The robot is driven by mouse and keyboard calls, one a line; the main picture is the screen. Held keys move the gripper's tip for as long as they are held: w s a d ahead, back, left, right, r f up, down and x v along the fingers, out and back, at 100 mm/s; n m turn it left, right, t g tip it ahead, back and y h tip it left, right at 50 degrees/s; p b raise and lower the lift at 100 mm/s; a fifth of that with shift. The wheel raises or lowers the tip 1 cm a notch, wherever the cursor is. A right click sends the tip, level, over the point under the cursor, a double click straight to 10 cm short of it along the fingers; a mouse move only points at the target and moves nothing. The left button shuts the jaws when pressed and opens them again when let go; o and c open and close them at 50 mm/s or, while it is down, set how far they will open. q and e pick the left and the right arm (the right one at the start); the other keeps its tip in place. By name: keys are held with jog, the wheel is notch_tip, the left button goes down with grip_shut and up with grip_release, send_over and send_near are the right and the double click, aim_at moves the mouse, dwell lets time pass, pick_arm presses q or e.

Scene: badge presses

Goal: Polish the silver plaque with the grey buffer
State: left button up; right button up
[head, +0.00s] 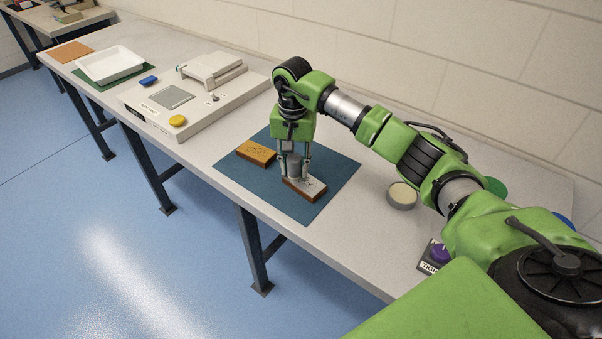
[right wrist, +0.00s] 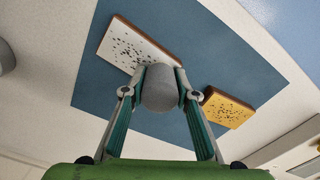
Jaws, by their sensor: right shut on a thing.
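The silver plaque (head: 309,187) has a brown base and dark specks on its face. It lies on the blue mat (head: 335,178) and also shows in the right wrist view (right wrist: 132,45). My right gripper (head: 296,168) points down and is shut on the grey buffer (right wrist: 160,90), a rounded grey piece that also shows in the head view (head: 294,160). The buffer is at the left end of the silver plaque in the head view. I cannot tell whether it touches the plaque's face. My left gripper is not in view.
A speckled gold plaque (head: 256,153) lies on the mat, close left of the buffer. A press (head: 190,105) with a yellow button stands further left, beyond it a white tray (head: 110,64). A round grey tin (head: 401,196) and a dark labelled block (head: 437,254) are to the right.

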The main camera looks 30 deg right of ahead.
aim_at(317, 190)
jog(key=shift+w, duration=0.25)
jog(key=shift+s, duration=0.1)
jog(key=shift+s+d+p, duration=0.15)
jog(key=shift+s, duration=0.4)
jog(key=shift+s+d+p, duration=0.15)
jog(key=shift+s, duration=0.4)
jog(key=shift+s+d+f, duration=0.1)
jog(key=shift+s+d, duration=0.05)
jog(key=shift+s, duration=0.3)
jog(key=shift+s+d+f, duration=0.1)
jog(key=shift+s, duration=0.35)
jog(key=shift+s+d+r+p, duration=0.1)
jog(key=shift+s+d+p, duration=0.2)
jog(key=shift+s, duration=0.7)
jog(key=shift+s+d+p, duration=0.15)
jog(key=shift+s+d, duration=0.1)
jog(key=shift+s, duration=0.75)
jog(key=shift+r, duration=0.1)
jog(key=shift+w+r+p, duration=0.15)
jog(key=shift+r+p, duration=1.5)
jog(key=shift+r, duration=1.35)
